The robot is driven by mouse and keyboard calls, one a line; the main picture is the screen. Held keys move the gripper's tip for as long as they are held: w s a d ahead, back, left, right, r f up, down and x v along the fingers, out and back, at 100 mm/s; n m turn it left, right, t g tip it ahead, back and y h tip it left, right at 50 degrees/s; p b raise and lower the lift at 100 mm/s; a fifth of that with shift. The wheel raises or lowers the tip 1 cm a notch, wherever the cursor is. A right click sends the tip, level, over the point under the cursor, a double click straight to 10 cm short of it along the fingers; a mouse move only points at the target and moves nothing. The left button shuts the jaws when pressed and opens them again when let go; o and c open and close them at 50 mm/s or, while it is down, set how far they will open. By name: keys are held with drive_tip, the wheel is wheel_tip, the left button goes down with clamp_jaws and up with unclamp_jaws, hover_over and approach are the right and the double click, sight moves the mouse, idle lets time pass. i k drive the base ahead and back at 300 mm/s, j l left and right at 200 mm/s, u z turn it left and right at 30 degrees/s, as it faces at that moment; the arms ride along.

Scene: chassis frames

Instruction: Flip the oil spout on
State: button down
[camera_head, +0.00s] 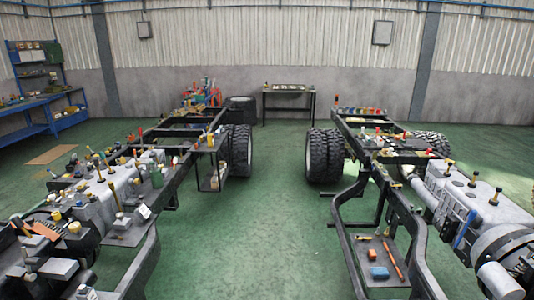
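I cannot tell which part is the oil spout at this size. Several small yellow-topped fittings stand on the engine of the left chassis frame (125,183), one of them a yellow cap (74,227) near the front. The engine of the right chassis frame (440,195) also carries several yellow-topped fittings, one a yellow cap (495,195) near the right edge. Whether any fitting is turned on or off cannot be seen. My gripper is not in view.
Green floor lies clear in the aisle (255,225) between the two frames. A tray (380,262) with a blue block and orange tools juts from the right frame. Black tyres (325,155) flank the aisle. A table (289,93) stands at the back, blue shelving (40,75) at the left.

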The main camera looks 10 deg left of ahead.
sight(151, 162)
drive_tip(key=i+u, duration=0.2)
drive_tip(key=i, duration=0.4)
drive_tip(key=i+u, duration=0.2)
drive_tip(key=i, duration=0.4)
drive_tip(key=i+l+u, duration=0.25)
drive_tip(key=i, duration=0.35)
drive_tip(key=i+j, duration=0.3)
drive_tip(key=i, duration=0.15)
drive_tip(key=i+j+u, duration=0.1)
drive_tip(key=i+j, duration=0.15)
drive_tip(key=i, duration=0.15)
drive_tip(key=i+j, duration=0.25)
drive_tip(key=i, duration=0.2)
drive_tip(key=i+j+u, duration=0.15)
drive_tip(key=i, duration=0.25)
drive_tip(key=i+j, duration=0.2)
drive_tip(key=j, duration=0.2)
drive_tip(key=i+j+z, duration=0.1)
drive_tip(key=j, duration=0.3)
drive_tip(key=i, duration=0.1)
